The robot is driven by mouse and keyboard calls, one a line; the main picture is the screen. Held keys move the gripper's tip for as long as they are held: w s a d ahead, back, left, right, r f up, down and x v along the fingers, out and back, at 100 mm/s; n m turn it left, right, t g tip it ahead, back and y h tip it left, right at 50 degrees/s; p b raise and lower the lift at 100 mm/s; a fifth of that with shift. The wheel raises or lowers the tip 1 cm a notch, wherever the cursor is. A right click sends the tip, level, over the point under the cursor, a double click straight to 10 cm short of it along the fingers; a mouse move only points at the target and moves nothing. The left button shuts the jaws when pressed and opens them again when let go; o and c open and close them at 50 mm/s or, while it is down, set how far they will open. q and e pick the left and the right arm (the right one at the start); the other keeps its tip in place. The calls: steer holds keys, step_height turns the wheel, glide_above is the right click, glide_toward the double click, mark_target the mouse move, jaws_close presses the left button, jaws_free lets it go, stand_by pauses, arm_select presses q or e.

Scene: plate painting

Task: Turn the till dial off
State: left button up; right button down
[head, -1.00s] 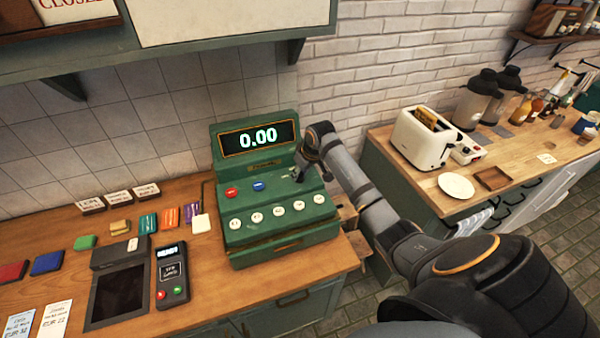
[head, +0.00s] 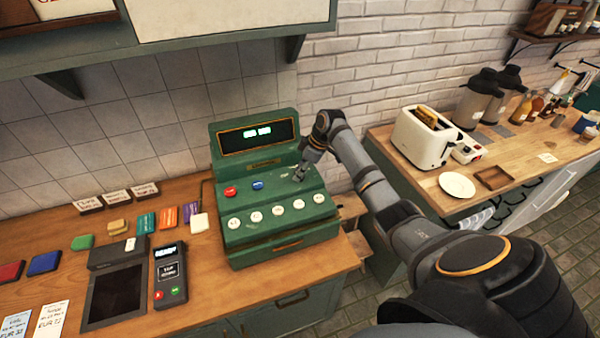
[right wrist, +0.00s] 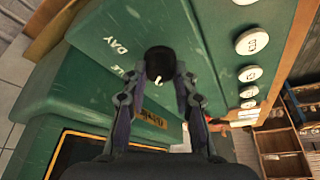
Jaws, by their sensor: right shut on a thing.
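The green till (head: 275,205) stands on the wooden counter, with a red and a blue button and a row of round white keys. Its display (head: 257,136) shows two lit blocks. The black till dial (right wrist: 160,62) with a white mark shows in the right wrist view, beside the printed words "DAY" and another partly hidden label. My right gripper (head: 299,177) is over the till's upper right face. In the right wrist view its fingers (right wrist: 161,82) are shut on the dial, one on each side. My left gripper is not in view.
A card reader (head: 170,274), a dark tray (head: 113,297) and several coloured blocks lie left of the till. A second counter (head: 520,165) at right holds a toaster (head: 424,138), a plate (head: 457,185) and flasks. A shelf overhangs the till's wall.

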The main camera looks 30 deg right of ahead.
steer(key=shift+n, duration=0.6)
steer(key=c, duration=1.1)
jaws_free()
steer(key=shift+o, duration=0.2)
steer(key=v, duration=1.2)
steer(key=shift+d, duration=0.2)
steer(key=shift+w, duration=0.15)
